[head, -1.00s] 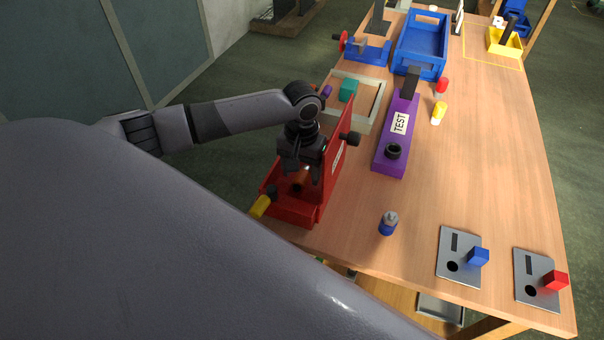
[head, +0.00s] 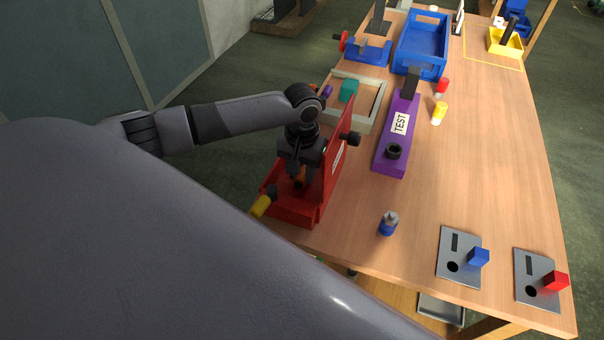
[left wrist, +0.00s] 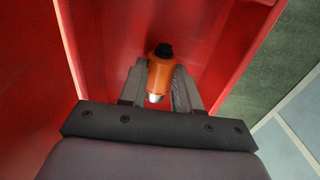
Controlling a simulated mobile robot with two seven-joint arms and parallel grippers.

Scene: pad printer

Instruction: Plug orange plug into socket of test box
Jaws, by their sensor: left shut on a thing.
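The orange plug (left wrist: 161,74) is between the fingers of my left gripper (left wrist: 160,88) in the left wrist view, with a dark cap at one end and a pale tip at the other. My left gripper (head: 302,180) is shut on it inside the red box (head: 293,208); in the head view the fingers partly hide the plug. The purple test box (head: 387,166), labelled TEST, stands to the right on the table. A round black socket (head: 393,151) is on its near end. My right gripper is not in view.
The red box's tall wall (head: 339,150) stands between my gripper and the test box. A yellow part (head: 260,206) lies by the red box. The table right of the test box is mostly clear.

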